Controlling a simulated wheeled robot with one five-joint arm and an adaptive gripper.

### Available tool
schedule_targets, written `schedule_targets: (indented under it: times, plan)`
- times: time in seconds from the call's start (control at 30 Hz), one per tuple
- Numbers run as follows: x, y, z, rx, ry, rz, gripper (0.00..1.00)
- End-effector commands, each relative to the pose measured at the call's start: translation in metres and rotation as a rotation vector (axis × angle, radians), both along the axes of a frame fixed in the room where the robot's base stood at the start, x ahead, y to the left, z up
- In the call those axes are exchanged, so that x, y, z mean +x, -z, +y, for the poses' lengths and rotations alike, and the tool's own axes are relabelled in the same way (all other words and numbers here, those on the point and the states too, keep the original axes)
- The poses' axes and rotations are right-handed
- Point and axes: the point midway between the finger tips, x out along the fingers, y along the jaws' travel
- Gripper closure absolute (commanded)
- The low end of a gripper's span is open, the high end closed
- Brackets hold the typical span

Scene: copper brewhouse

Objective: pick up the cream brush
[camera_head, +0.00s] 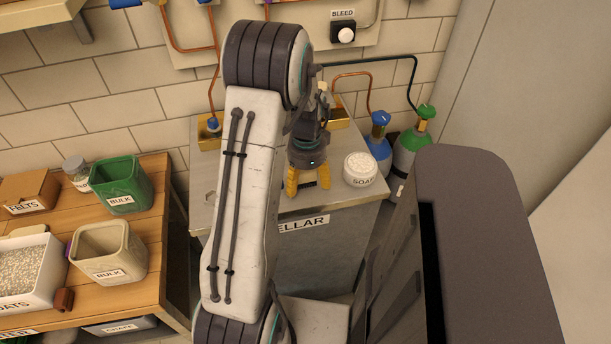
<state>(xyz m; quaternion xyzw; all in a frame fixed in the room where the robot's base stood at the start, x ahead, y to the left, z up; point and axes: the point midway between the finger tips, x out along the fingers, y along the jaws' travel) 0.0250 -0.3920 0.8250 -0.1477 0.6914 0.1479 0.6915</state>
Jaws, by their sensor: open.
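My gripper (308,181) points down over the grey metal counter marked "ELLAR" (335,228), with its yellow fingers spread apart. I cannot make out a cream brush anywhere in view. My gripper and arm cover part of the countertop, so what lies beneath or behind them is hidden. I cannot tell whether anything is between the fingers or whether they touch the counter. A white round soap tub (360,170) stands on the counter just right of my gripper.
Blue-topped (379,136) and green-topped (412,145) gas cylinders stand right of the counter. A wooden table (160,215) at left holds a green bulk bin (121,186), a cream bulk bin (108,252) and a white oats box (40,292). Pipes line the tiled wall behind.

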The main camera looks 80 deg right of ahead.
Motion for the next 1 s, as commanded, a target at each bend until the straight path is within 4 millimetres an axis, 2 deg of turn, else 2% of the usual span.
schedule_targets:
  times: [0.2, 0.9, 1.0]
  plan:
    - [-0.0001, -0.0001, 0.0001, 0.0, 0.0, 0.0, 0.28]
    - [-0.0001, -0.0003, 0.0001, 0.0, 0.0, 0.0, 0.91]
    - [-0.0001, -0.0003, 0.0001, 0.0, 0.0, 0.0, 0.93]
